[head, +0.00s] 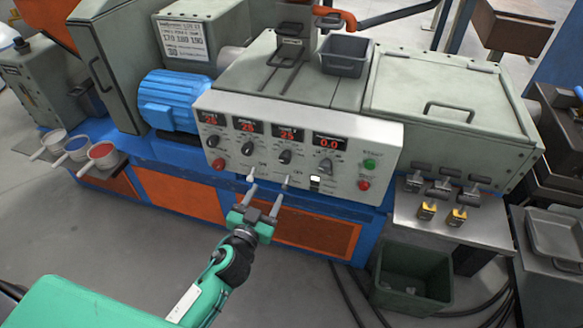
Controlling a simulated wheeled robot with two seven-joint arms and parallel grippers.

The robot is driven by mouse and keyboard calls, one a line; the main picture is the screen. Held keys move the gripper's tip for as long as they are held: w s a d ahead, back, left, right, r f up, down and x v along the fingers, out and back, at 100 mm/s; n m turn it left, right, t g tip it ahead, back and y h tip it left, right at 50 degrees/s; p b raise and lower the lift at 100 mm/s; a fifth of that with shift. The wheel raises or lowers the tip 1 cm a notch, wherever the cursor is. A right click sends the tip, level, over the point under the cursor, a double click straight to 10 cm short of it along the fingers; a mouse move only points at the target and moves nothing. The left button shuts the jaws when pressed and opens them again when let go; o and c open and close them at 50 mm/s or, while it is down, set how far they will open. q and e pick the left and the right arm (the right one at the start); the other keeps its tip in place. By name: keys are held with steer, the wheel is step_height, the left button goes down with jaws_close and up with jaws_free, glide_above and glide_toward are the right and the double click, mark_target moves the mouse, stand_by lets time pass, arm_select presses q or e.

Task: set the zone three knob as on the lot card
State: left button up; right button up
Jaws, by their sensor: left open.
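The control panel (298,148) carries a row of black knobs under red displays. The third knob from the left (284,157), which I take as the zone three knob, sits below a display (286,133) that seems to read 25. Its exact setting is too small to read. The lot card (184,40) is on the grey box at the upper left and shows large figures that look like 170 180 190, with smaller print I cannot read surely. My left gripper (267,185) is open and empty, fingers pointing toward the panel's lower edge, below the knob. My right gripper is out of view.
A blue motor (173,99) stands left of the panel. Three cups (102,154) sit at far left. A green bin (412,276) is on the floor at right.

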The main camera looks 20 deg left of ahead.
mark_target(284, 161)
arm_select(q)
steer(key=w, duration=0.4)
steer(key=w+p, duration=0.1)
steer(key=w, duration=0.4)
steer(key=w+d+p, duration=0.1)
steer(key=w, duration=0.3)
steer(key=shift+w, duration=0.35)
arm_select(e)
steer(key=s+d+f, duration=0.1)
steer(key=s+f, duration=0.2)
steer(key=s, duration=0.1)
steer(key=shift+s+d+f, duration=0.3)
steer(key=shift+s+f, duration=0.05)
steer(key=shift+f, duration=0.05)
arm_select(q)
steer(key=shift+c, duration=0.2)
steer(key=shift+f, duration=0.1)
steer(key=c, duration=0.9)
